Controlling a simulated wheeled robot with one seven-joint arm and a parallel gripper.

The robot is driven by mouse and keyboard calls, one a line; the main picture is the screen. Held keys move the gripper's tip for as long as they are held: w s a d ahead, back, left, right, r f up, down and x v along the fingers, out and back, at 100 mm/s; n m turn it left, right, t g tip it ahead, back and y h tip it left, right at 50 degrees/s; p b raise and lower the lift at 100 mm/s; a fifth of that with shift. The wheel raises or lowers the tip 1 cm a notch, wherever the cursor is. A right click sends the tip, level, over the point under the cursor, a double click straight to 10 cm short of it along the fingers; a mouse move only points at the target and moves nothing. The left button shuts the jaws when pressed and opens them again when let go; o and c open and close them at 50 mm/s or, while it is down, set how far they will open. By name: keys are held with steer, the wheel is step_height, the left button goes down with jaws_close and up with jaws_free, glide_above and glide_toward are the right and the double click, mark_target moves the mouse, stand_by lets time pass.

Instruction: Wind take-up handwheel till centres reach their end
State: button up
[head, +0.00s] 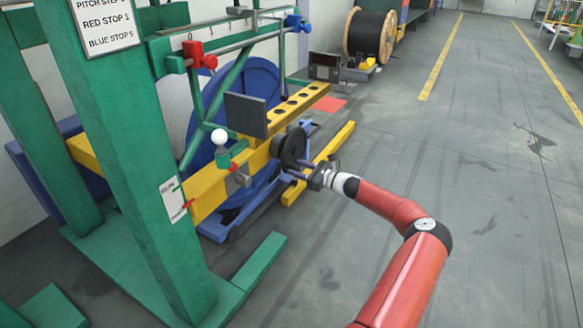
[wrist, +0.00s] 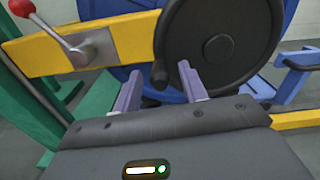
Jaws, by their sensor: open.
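The take-up handwheel (head: 290,148) is a dark disc on the side of the yellow beam (head: 207,190), in front of the big blue reel (head: 262,90). In the wrist view the handwheel (wrist: 218,48) fills the upper right, with a dark handle (wrist: 160,76) at its lower left rim. My gripper (head: 307,172) is at the wheel's lower right in the head view. In the wrist view my gripper (wrist: 158,82) is open, with one purple-grey finger on each side of the handle. I cannot tell whether either finger touches it. The centres are not clearly visible.
A red-knobbed lever (wrist: 48,25) is on the yellow beam left of the wheel. A white ball knob (head: 219,137) and a dark panel (head: 246,115) stand above the beam. A green post (head: 118,140) is at left. Open floor (head: 480,210) lies to the right.

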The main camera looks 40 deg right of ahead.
steer(key=shift+x, duration=1.45)
jaws_close()
